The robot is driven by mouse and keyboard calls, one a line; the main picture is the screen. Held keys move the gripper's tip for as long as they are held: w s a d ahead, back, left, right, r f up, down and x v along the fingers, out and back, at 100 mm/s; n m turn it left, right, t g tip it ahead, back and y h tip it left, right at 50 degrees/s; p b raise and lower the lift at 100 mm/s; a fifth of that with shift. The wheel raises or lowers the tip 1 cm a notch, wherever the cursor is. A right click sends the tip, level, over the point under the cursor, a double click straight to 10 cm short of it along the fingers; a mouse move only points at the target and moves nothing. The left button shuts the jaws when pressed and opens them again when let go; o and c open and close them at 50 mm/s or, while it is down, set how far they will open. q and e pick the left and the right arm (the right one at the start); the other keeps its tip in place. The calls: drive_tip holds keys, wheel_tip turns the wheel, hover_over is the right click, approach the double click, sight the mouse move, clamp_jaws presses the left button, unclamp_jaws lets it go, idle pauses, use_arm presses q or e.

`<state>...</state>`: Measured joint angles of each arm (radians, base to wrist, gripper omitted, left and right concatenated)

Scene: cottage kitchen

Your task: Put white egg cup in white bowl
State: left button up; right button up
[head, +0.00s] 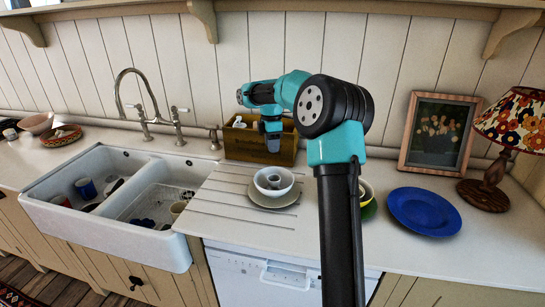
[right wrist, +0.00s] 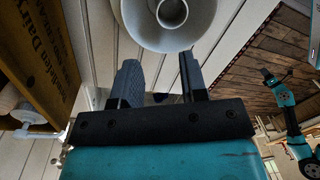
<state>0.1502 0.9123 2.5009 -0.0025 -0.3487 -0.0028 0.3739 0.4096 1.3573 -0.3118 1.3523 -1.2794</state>
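The white bowl (head: 270,191) sits on a beige plate (head: 287,202) on the grooved drainboard. A small round white piece, which looks like the white egg cup (head: 273,179), is inside the bowl. In the right wrist view the bowl (right wrist: 135,20) is at the top, with the egg cup (right wrist: 172,12) in its middle. My right gripper (head: 271,143) is above the bowl, near the wooden crate. In the right wrist view its two fingers (right wrist: 160,82) are apart with nothing between them. A teal arm, apparently my left, shows small at the right there; its gripper state is unclear.
A wooden crate (head: 237,148) stands close behind the bowl. A double sink (head: 120,232) with dishes is on the left. A blue plate (head: 424,211), a picture frame (head: 438,132) and a lamp (head: 490,190) are on the right. My right arm partly hides a yellow-green dish (head: 367,208).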

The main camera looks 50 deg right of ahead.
drive_tip(key=shift+r, duration=0.75)
